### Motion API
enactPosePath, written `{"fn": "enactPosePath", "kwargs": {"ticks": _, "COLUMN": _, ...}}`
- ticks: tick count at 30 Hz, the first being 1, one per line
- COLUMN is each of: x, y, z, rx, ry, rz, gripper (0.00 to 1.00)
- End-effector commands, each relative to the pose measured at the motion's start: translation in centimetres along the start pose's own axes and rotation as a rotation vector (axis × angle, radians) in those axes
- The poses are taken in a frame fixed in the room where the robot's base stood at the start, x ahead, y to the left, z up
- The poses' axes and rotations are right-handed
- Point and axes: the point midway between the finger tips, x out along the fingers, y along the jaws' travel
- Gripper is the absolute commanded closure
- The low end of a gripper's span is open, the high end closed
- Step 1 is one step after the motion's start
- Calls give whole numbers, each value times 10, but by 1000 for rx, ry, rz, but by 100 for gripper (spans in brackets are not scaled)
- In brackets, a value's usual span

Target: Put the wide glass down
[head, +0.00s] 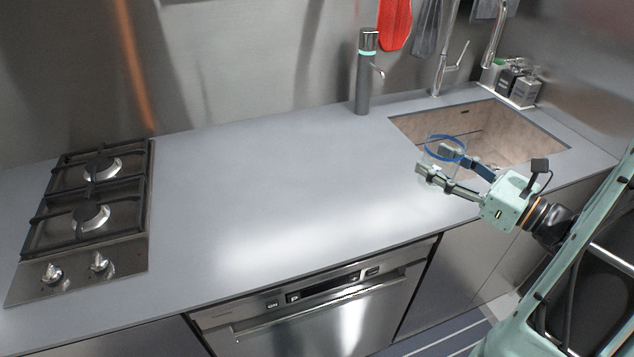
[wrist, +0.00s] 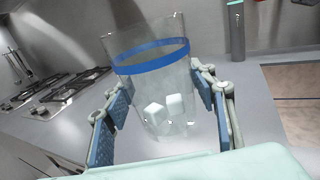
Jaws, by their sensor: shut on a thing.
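The wide glass (wrist: 155,85) is clear with a blue band near its rim, and a few pale cubes show in its lower part in the wrist view. My gripper (wrist: 162,115) is shut on the glass, with one blue-padded finger on each side. In the head view the glass (head: 445,148) and my gripper (head: 447,170) are at the right, by the front left corner of the sink. The glass looks upright. I cannot tell whether its base touches the counter.
The grey counter (head: 270,190) is clear between the hob (head: 95,205) at the left and the sink (head: 510,135) at the right. A dark cylindrical dispenser (head: 365,75) stands at the back. Soap bottles (head: 515,82) stand behind the sink near the tap (head: 442,60).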

Motion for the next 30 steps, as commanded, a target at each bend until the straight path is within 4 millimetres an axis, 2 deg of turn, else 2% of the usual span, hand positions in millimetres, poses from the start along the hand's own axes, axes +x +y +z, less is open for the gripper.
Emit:
{"fn": "enactPosePath", "kwargs": {"ticks": 5, "x": 24, "y": 13, "z": -10, "rx": 6, "ry": -2, "rz": 6, "gripper": 78}}
{"fn": "enactPosePath", "kwargs": {"ticks": 11, "x": 70, "y": 33, "z": -32, "rx": 6, "ry": -2, "rz": 7, "gripper": 78}}
{"fn": "enactPosePath", "kwargs": {"ticks": 13, "x": 86, "y": 41, "z": -40, "rx": 6, "ry": -1, "rz": 8, "gripper": 78}}
{"fn": "enactPosePath", "kwargs": {"ticks": 16, "x": 100, "y": 46, "z": -63, "rx": 8, "ry": 0, "rz": 4, "gripper": 78}}
{"fn": "enactPosePath", "kwargs": {"ticks": 21, "x": 116, "y": 53, "z": -84, "rx": 3, "ry": -1, "rz": 3, "gripper": 78}}
{"fn": "enactPosePath", "kwargs": {"ticks": 30, "x": 126, "y": 58, "z": -96, "rx": 2, "ry": -1, "rz": 3, "gripper": 78}}
